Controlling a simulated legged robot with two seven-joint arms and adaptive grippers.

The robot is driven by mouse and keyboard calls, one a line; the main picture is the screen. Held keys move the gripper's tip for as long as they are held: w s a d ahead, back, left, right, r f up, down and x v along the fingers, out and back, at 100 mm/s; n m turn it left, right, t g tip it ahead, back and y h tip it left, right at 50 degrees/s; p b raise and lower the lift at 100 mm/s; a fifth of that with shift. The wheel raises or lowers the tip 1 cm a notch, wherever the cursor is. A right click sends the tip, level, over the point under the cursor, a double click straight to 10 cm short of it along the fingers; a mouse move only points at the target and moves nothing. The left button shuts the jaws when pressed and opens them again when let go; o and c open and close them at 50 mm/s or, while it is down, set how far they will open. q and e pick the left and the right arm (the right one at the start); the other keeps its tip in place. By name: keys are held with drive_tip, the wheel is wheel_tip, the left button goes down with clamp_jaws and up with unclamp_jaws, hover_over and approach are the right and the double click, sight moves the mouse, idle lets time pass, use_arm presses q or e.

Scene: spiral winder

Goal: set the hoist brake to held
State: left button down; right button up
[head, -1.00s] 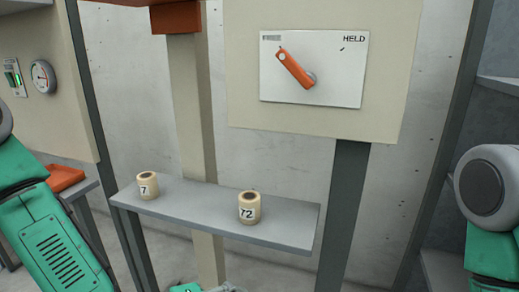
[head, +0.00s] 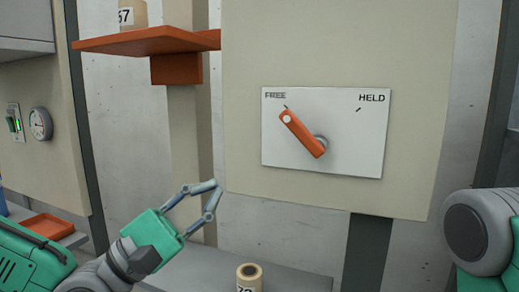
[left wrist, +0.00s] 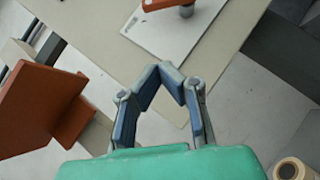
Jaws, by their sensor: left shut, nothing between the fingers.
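The hoist brake's orange lever (head: 302,132) sits on a white plate (head: 350,156). It turns on a grey pivot at its lower right end and tilts up-left, its tip near the FREE mark. The HELD mark (head: 371,98) is at the plate's upper right. My left gripper (head: 217,187) is below and left of the plate, apart from the lever, its fingers shut and empty. In the left wrist view the fingertips (left wrist: 172,74) meet, with the plate (left wrist: 180,30) and part of the lever (left wrist: 186,4) beyond. My right gripper is out of view.
The plate is on a beige panel (head: 240,130). An orange shelf (head: 140,40) with a numbered roll (head: 132,15) juts out at upper left. A grey shelf (head: 205,272) below holds another roll (head: 248,278). A gauge (head: 40,124) is on the left wall.

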sight(302, 133)
use_arm(q)
drive_tip(key=p+x, duration=0.1)
drive_tip(key=x, duration=0.3)
drive_tip(key=s+p+x, duration=0.1)
drive_tip(key=x, duration=0.3)
drive_tip(key=s+d+r+x, duration=0.1)
drive_tip(key=x, duration=0.3)
drive_tip(key=shift+w+d+r+p, duration=0.1)
drive_tip(key=shift+p, duration=0.3)
drive_tip(key=shift+d+r, duration=0.2)
drive_tip(key=shift+r, duration=0.05)
drive_tip(key=shift+r, duration=0.1)
drive_tip(key=shift+r+m+g+p, duration=0.15)
drive_tip(key=shift+m+g+p, duration=0.25)
drive_tip(key=shift+m+p, duration=0.1)
